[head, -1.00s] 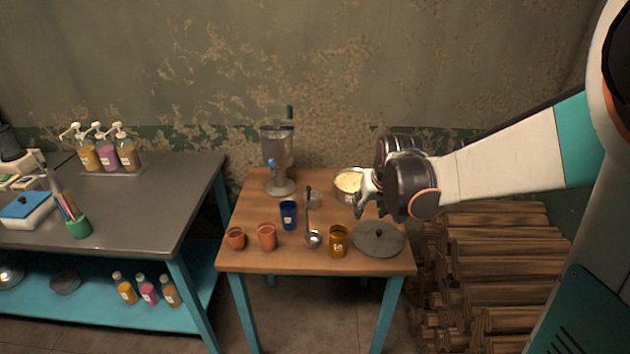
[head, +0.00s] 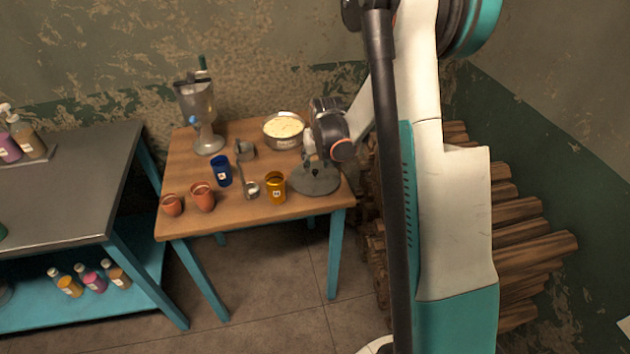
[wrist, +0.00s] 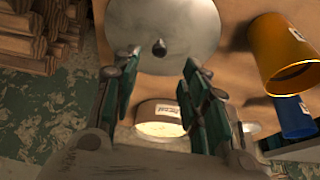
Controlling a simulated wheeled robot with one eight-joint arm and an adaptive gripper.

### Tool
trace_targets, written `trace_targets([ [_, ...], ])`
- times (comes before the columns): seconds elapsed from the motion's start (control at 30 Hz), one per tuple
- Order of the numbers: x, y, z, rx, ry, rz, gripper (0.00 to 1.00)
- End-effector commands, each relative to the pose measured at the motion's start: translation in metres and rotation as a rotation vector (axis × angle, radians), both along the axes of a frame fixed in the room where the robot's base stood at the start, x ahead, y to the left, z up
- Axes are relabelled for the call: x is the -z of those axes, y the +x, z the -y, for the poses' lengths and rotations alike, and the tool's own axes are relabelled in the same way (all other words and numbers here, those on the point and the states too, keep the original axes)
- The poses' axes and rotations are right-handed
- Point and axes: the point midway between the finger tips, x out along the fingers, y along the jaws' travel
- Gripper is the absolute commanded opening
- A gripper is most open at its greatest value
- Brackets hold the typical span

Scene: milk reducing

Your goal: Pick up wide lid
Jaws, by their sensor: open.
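The wide lid is a flat grey disc (head: 318,182) with a small dark knob, lying at the right front of the wooden table in the head view. My gripper (head: 316,160) is over the lid's back part, pointing down. In the wrist view the lid (wrist: 185,25) fills the top middle, and its knob (wrist: 159,48) shows between and beyond the fingertips. My gripper's two fingers (wrist: 160,75) are spread apart with nothing between them. Whether a fingertip touches the lid cannot be told.
A pot of pale contents (head: 284,130) stands behind the lid. A yellow cup (head: 275,187) is close on its left, with a ladle (head: 251,188), a blue cup (head: 221,171) and clay cups (head: 203,197) further left. Stacked logs (head: 520,235) lie right of the table (head: 235,222).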

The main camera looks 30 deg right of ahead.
Motion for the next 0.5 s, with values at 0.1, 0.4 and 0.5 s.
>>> trace_targets([
  [0.1, 0.007, 0.003, 0.001, 0.000, 0.000, 0.000, 0.41],
  [0.4, 0.035, 0.008, 0.004, 0.000, 0.000, 0.000, 0.41],
  [0.5, 0.049, 0.012, 0.006, 0.000, 0.000, 0.001, 0.41],
])
